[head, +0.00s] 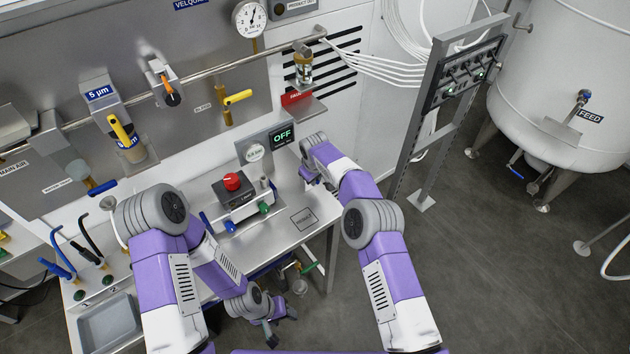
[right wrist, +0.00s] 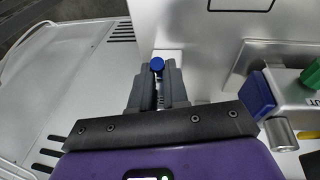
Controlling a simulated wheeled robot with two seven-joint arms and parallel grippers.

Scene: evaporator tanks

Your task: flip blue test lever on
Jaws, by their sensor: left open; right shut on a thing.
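The blue test lever (right wrist: 157,66) shows in the right wrist view as a thin metal stem with a round blue tip. It stands between the two grey fingers of my right gripper (right wrist: 155,84), which is shut on it. In the head view my right gripper (head: 313,181) is at the right end of the steel bench, partly hidden by my own arm; the lever cannot be made out there. A display (head: 282,135) behind the bench reads OFF in green. My left gripper (head: 272,338) is open and empty, low in front of the bench.
A box with a red button (head: 232,182) stands on the steel bench (head: 285,238), left of my right gripper. Beside it are blue handles and a green knob (head: 264,208). In the right wrist view a blue handle (right wrist: 257,95) is close on the right. A grey tray (head: 108,322) is at the left.

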